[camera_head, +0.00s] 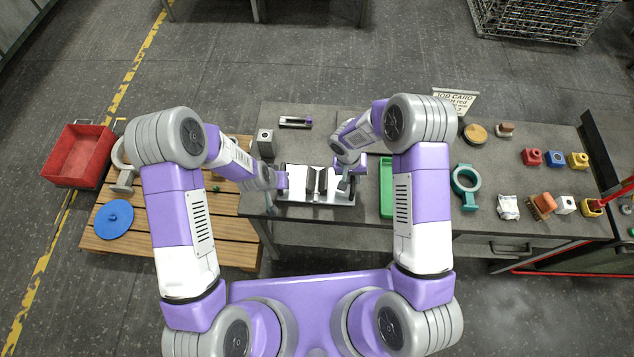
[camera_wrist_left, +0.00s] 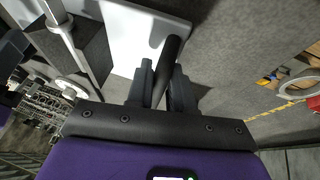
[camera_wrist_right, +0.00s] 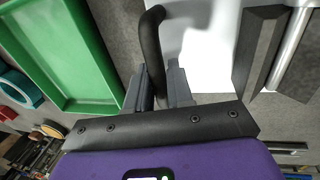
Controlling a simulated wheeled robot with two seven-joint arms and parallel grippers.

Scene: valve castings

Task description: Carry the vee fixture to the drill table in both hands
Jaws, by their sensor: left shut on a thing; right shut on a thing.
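The vee fixture (camera_head: 297,171) is a pale plate with dark vee blocks (camera_head: 316,180) and a dark handle at each end. It is at the left front of the grey workbench in the head view. My left gripper (camera_head: 282,182) is shut on its left handle, a dark bar (camera_wrist_left: 172,55) in the left wrist view. My right gripper (camera_head: 345,184) is shut on the right handle, a curved dark bar (camera_wrist_right: 150,45) in the right wrist view. The fixture looks about level; I cannot tell whether it touches the bench. I cannot make out the drill table.
A green tray (camera_head: 386,190) is close to the right of the fixture, with a teal ring (camera_head: 466,180) farther right. A grey block (camera_head: 266,143) stands behind left. A wooden pallet (camera_head: 150,232) with a blue disc (camera_head: 114,219) and a red crate (camera_head: 78,155) are left on the floor.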

